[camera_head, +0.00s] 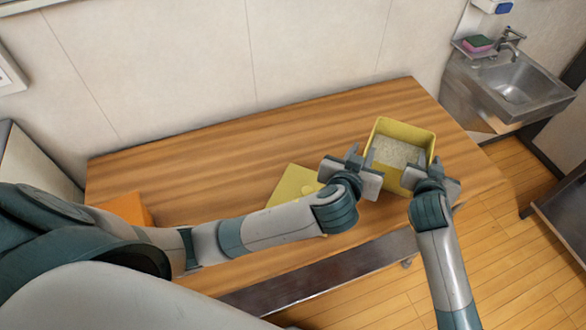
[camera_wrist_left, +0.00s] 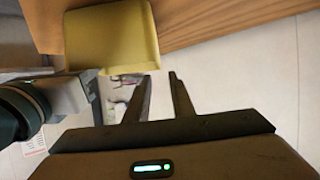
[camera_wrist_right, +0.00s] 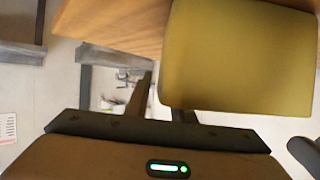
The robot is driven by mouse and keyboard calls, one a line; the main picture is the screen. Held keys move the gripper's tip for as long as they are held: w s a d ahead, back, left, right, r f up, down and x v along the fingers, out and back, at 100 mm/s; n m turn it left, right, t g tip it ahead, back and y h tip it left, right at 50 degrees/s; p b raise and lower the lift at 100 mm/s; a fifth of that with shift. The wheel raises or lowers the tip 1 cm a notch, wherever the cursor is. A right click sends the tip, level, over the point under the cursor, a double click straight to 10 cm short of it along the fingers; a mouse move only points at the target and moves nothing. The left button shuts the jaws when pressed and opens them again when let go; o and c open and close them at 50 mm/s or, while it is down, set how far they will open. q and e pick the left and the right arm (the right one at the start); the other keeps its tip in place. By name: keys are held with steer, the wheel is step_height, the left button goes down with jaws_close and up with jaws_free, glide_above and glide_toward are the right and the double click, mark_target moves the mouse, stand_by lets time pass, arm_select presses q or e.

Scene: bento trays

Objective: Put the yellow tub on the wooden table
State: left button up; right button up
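The yellow tub (camera_head: 404,131) is at the right end of the table, near its front edge, with pale grainy contents inside. It also shows in the left wrist view (camera_wrist_left: 112,36) and the right wrist view (camera_wrist_right: 240,55). My left gripper (camera_head: 357,158) is at the tub's left rim, its fingers apart. My right gripper (camera_head: 436,168) is at the right rim, its fingers apart, one partly hidden by the tub in the right wrist view. I cannot tell whether the fingers touch the walls, or whether the tub rests on the table (camera_head: 230,140).
A flat yellow lid-like piece (camera_head: 290,185) lies on the table left of the tub, partly behind my left arm. An orange box (camera_head: 125,210) stands at the left end. The table's back middle is clear. A metal sink (camera_head: 515,85) is beyond the right end.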

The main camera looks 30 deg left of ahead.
steer(key=v, duration=1.1)
steer(key=shift+s+r, duration=0.1)
